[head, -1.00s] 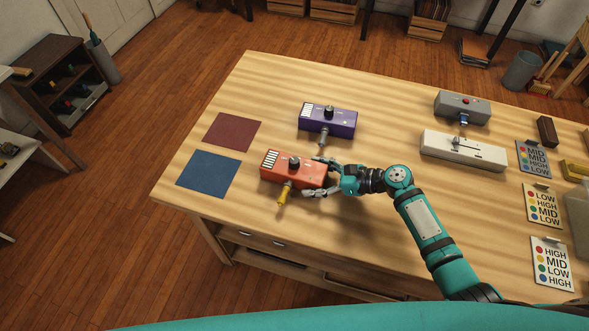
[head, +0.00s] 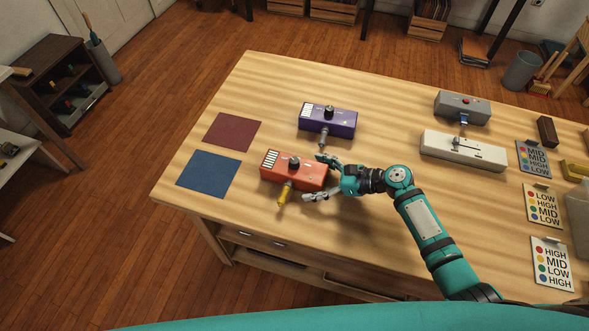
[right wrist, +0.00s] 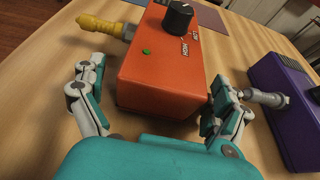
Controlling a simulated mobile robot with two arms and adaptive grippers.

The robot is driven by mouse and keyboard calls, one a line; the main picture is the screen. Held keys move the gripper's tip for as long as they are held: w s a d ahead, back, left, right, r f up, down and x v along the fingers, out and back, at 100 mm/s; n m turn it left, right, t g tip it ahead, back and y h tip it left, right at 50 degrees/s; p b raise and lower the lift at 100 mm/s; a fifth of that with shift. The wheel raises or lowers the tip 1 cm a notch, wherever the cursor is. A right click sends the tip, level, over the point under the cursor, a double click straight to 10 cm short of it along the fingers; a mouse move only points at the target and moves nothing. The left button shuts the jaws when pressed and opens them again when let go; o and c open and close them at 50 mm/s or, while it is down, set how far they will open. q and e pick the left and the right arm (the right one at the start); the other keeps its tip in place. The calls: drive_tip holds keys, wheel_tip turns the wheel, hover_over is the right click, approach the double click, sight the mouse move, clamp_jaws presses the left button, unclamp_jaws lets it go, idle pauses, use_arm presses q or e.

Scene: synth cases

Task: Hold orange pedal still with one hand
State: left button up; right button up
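The orange pedal (head: 308,175) lies on the wooden table, with a black knob on top and a yellow plug (head: 284,194) in its near side. My right gripper (head: 318,177) is at the pedal's right end, one finger toward the far side and one toward the near side. In the right wrist view the orange pedal (right wrist: 165,80) reaches between the fingers of the right gripper (right wrist: 150,98). A gap shows between the pedal and the plug-side finger. The other finger is close to the pedal; contact is unclear. My left gripper is not in view.
A purple pedal (head: 342,123) with a grey plug lies just behind, close to my far finger. A blue mat (head: 208,175) and a dark red mat (head: 232,132) lie to the left. A grey pedal (head: 475,105), a white pedal (head: 465,152) and label cards are at the right.

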drive_tip(key=v, duration=1.2)
drive_tip(key=shift+c, duration=0.4)
drive_tip(key=shift+w+a+f+p, duration=0.15)
drive_tip(key=shift+w+a+p, duration=0.15)
drive_tip(key=shift+a, duration=0.3)
drive_tip(key=shift+w+a+f, duration=0.2)
drive_tip(key=shift+a+f, duration=0.15)
drive_tip(key=shift+a, duration=0.15)
drive_tip(key=shift+w+a+f, duration=0.2)
drive_tip(key=shift+a+f, duration=0.25)
drive_tip(key=shift+a, duration=0.1)
drive_tip(key=b+x, duration=0.1)
drive_tip(key=x, duration=0.4)
drive_tip(key=shift+w+a+b, duration=0.1)
drive_tip(key=shift+a+b, duration=0.1)
drive_tip(key=shift+b, duration=0.2)
drive_tip(key=shift+w+a+f, duration=0.3)
drive_tip(key=shift+a, duration=0.3)
